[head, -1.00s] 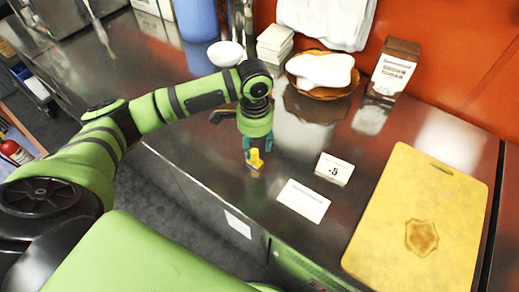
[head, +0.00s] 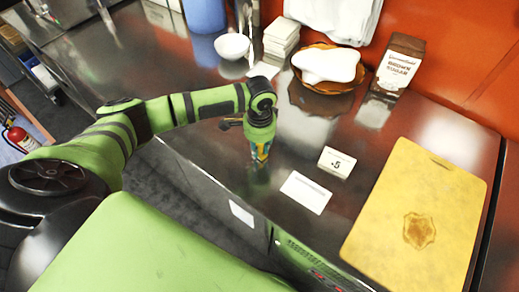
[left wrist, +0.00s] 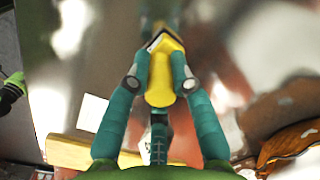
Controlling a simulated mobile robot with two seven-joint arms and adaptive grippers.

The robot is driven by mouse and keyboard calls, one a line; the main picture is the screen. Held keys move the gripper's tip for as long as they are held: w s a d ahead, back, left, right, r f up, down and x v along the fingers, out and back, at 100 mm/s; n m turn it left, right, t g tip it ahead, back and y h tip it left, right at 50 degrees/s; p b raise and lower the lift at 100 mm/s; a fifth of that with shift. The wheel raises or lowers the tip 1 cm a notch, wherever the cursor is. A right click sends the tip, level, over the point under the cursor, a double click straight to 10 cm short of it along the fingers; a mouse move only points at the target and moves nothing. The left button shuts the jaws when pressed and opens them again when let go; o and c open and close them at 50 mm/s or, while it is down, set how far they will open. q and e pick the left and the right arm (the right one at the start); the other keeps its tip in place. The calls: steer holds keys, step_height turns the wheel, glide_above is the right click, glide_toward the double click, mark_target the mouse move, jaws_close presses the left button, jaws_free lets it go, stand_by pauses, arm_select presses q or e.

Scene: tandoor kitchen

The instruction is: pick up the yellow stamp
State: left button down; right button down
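The yellow stamp (left wrist: 163,72) is in the middle of the left wrist view, between the two teal fingers of my left gripper (left wrist: 161,82). The fingers sit against both sides of its handle, with no clear gap. In the head view, my left gripper (head: 261,153) points down over the steel counter, left of the price card. Only a little yellow of the stamp shows there; the fingers hide most of it. I cannot tell whether its base touches the counter. My right gripper is not in view.
A flat white card (head: 306,191) and a small sign (head: 337,162) lie to the right. Beyond are a yellow cutting board (head: 455,185), a brown sugar carton (head: 399,65), an orange bowl (head: 327,98) and a white bowl (head: 232,47). The steel counter's front edge is close.

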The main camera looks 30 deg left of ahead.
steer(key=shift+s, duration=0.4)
